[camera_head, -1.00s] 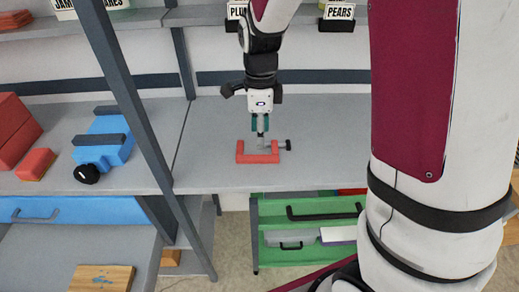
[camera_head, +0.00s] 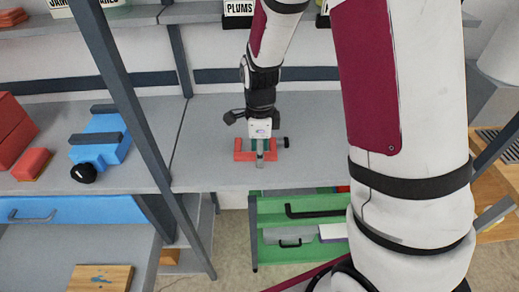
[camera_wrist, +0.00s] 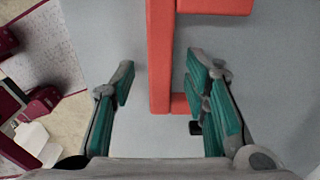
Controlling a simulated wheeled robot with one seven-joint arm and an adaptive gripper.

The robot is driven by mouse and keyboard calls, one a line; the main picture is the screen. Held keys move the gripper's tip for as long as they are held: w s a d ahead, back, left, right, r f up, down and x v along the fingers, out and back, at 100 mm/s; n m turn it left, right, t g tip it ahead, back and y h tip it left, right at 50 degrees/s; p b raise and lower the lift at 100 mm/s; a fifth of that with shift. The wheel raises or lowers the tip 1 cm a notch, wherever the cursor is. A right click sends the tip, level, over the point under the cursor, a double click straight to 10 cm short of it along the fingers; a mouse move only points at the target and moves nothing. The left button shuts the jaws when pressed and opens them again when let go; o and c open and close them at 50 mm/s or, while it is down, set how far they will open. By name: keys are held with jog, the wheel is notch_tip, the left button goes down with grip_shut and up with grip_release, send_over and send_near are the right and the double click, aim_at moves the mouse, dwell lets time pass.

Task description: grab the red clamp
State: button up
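The red clamp (camera_head: 243,155) lies flat on the grey workbench, with its dark screw end pointing right. My gripper (camera_head: 260,157) points down right over it and hides its middle in the head view. In the wrist view my gripper (camera_wrist: 163,76) is open, and the long red bar of the clamp (camera_wrist: 160,45) runs between the two teal-padded fingers. A gap shows on each side of the bar, wider on the left. The clamp's two short arms extend to the right, one partly behind the right finger.
A blue vise (camera_head: 101,148) and red blocks (camera_head: 31,163) are on the bench at left, beyond a dark shelf post (camera_head: 121,92). A green drawer unit (camera_head: 300,235) stands below the bench. The grey bench (camera_head: 215,125) around the clamp is clear.

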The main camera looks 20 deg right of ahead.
grip_shut()
jog(key=shift+r, duration=0.1)
